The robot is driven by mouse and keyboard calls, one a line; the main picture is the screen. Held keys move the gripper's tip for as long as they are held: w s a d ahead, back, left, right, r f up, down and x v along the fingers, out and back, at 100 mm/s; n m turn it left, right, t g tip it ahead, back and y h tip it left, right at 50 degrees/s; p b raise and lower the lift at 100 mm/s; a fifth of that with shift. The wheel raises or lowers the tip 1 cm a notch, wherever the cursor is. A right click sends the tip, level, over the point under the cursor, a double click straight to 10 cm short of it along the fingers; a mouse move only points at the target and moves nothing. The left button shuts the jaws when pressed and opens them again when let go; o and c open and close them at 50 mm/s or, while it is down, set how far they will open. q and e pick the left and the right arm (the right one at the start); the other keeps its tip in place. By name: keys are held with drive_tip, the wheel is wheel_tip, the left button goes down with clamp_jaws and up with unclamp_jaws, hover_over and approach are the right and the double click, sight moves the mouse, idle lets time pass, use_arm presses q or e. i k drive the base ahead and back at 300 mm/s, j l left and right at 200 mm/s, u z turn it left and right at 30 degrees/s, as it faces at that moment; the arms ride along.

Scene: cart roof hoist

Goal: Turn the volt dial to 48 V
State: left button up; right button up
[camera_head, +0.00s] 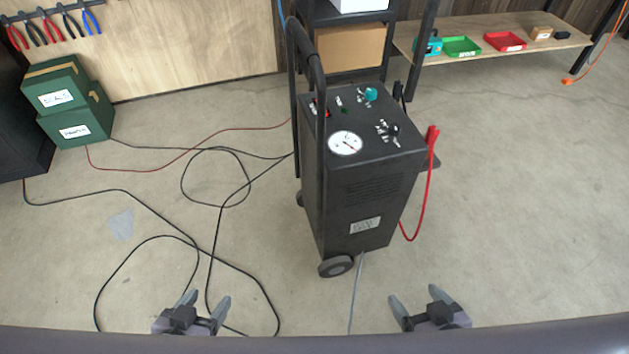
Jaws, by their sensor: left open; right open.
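A black wheeled charger cart (362,200) stands upright in the middle, with a tall handle on its left side. Its top panel carries a round white gauge (345,143), a teal knob (370,94) and a black knob (391,129) with white markings around each knob. The markings are too small to read, so I cannot tell which knob is the volt dial or where it points. My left gripper (207,301) is open and empty at the bottom left, well short of the cart. My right gripper (415,298) is open and empty at the bottom, in front and right of the cart.
A red clamp (432,134) with a red cable hangs at the cart's right side. Black and red cables (222,204) lie looped on the floor at left. Green boxes (75,122) stand at far left. A wooden shelf (480,47) with bins is at back right. Floor at right is clear.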

sight(394, 128)
drive_tip(key=i+l+z, duration=0.15)
drive_tip(key=l, duration=0.3)
drive_tip(key=i+l+z, duration=0.1)
drive_tip(key=i+l, duration=0.2)
drive_tip(key=l, duration=0.15)
drive_tip(key=i+l+z, duration=0.15)
drive_tip(key=l, duration=0.25)
drive_tip(key=i+l+z, duration=0.15)
drive_tip(key=i+l, duration=0.2)
